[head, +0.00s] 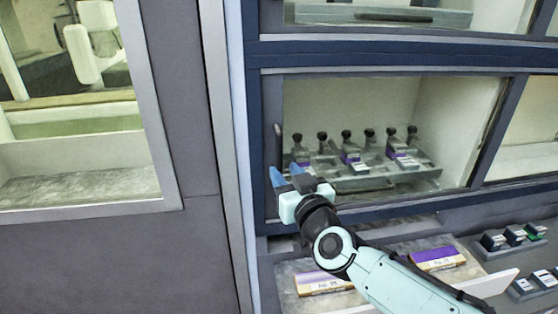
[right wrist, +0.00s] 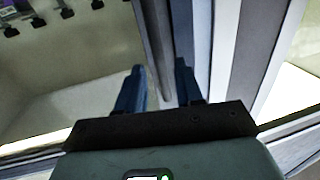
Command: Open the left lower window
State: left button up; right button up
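The left lower window (head: 390,98) is a glass pane in a dark grey frame, set in a navy surround. It looks closed, with the pane spanning its opening. A slim dark upright handle (head: 278,142) stands at its left side. My right gripper (head: 283,177) is at the window's lower left, by the handle's lower end. In the right wrist view, its two blue fingers (right wrist: 159,84) are apart, with a grey upright bar (right wrist: 155,50), seemingly the handle, running between them. I cannot tell whether either finger touches it. My left gripper is not in view.
Behind the glass, a grey rack (head: 370,182) holds several black-knobbed clamps. Below the window, a shelf carries purple-labelled boxes (head: 437,258) and small dark blocks (head: 493,241). A grey wall panel (head: 190,120) with another window stands at left.

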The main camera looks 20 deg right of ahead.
aim_at(281, 166)
jog(key=shift+w+d+p, duration=0.15)
jog(key=shift+w+p, duration=0.15)
jog(key=shift+w, duration=2)
jog(key=shift+s, duration=0.1)
grip_shut()
